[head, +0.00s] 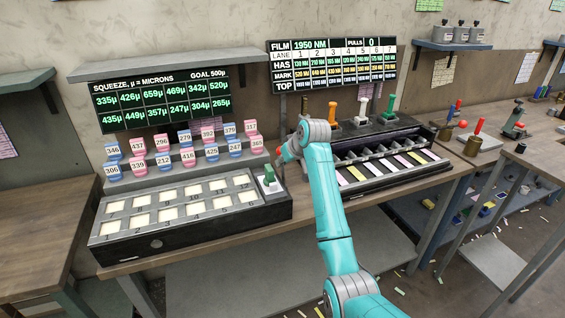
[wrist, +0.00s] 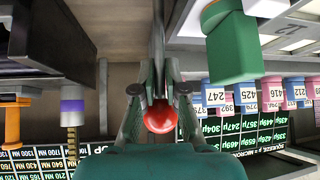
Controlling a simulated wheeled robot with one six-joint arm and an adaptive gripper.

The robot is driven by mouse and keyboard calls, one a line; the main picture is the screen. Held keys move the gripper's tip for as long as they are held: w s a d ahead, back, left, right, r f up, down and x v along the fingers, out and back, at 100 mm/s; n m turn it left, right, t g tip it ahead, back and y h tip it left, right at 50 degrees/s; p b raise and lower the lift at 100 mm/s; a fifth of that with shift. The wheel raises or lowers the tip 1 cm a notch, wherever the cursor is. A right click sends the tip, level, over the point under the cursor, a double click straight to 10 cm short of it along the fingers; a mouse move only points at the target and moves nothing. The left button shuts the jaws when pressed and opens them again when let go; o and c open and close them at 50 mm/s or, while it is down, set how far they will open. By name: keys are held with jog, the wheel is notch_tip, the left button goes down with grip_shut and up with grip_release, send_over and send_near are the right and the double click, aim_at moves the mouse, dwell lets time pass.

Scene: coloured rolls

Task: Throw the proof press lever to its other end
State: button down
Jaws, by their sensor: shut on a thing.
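The lever's red ball knob (wrist: 160,118) sits between the fingers of my gripper (wrist: 160,105) in the wrist view. My gripper is shut on it. A dark grey bar runs from the knob towards the top of that view. In the head view my gripper (head: 283,153) is at the gap between the two machines, just behind the green block (head: 269,177). There my arm and fingers hide most of the lever, and I cannot tell its tilt.
The green block also shows in the wrist view (wrist: 232,48), close beside my gripper. Left stands the black squeeze console (head: 190,222) with numbered pink and blue rolls. Right stands the film machine (head: 385,160) with orange (head: 333,113), white and green posts.

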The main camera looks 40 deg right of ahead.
jog(key=s+a+t+h, duration=0.1)
jog(key=s+a+t, duration=0.1)
jog(key=s+t, duration=0.4)
jog(key=shift+s+f+n, duration=0.3)
jog(key=shift+f, duration=0.05)
jog(key=shift+a, duration=0.15)
dwell(0.6)
jog(key=c, duration=1.2)
grip_release()
jog(key=shift+s, duration=0.1)
jog(key=shift+f, duration=0.1)
jog(key=shift+s, duration=0.15)
jog(key=v, duration=1.1)
jog(key=shift+s+a, duration=0.2)
jog(key=shift+s, duration=0.15)
